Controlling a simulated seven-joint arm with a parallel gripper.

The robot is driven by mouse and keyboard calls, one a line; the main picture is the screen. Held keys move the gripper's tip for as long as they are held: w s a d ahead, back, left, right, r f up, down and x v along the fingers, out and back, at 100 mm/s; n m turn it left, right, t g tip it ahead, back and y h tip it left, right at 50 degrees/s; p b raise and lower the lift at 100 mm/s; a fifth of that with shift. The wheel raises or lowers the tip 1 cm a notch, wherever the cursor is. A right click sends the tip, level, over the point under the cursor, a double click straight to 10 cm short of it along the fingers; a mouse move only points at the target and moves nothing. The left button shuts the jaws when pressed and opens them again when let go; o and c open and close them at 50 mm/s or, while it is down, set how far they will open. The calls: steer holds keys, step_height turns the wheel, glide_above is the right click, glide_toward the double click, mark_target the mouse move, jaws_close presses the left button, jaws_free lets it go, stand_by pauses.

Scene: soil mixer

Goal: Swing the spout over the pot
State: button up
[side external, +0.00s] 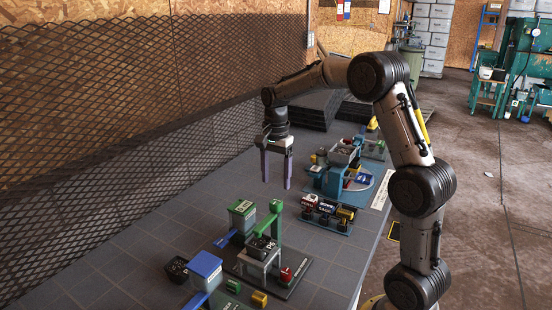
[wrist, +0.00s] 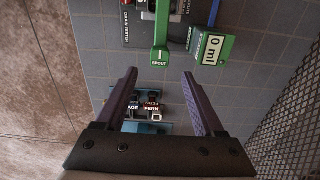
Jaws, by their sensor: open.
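The green spout (wrist: 160,54) is a narrow arm labelled SPOUT in the wrist view, its labelled end just beyond my fingertips. In the side view a green upright piece (side external: 275,209), probably part of it, rises beside a dark pot (side external: 262,245) on a grey stand. The pot's lettering is only partly readable, and I cannot tell whether the spout is over it. My gripper (side external: 277,184) points down, open and empty, above and apart from the green piece. Its two fingers (wrist: 160,75) also show in the wrist view, with the spout's end between their lines.
A green box (wrist: 212,48) marked 0 ml stands right of the spout in the wrist view. A blue rack (side external: 328,214) of small labelled items and a blue-based machine (side external: 342,172) stand farther back. A blue box (side external: 206,268) is at the front. Mesh fencing (side external: 120,100) borders the table's left.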

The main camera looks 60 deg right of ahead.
step_height(320, 180, up, 6)
steer(key=shift+r, duration=0.25)
steer(key=s+a+r+n+t, duration=0.25)
steer(key=s+a+r, duration=0.2)
steer(key=a, duration=0.25)
steer(key=s+a+r+n+t, duration=0.1)
steer(key=s+a+r+n, duration=0.25)
steer(key=s+a, duration=0.25)
steer(key=s+a+f+n+t, duration=0.2)
steer(key=s+a+f+n, duration=0.2)
steer(key=s+f+n, duration=0.5)
steer(key=s+n, duration=0.3)
steer(key=shift+a, duration=0.25)
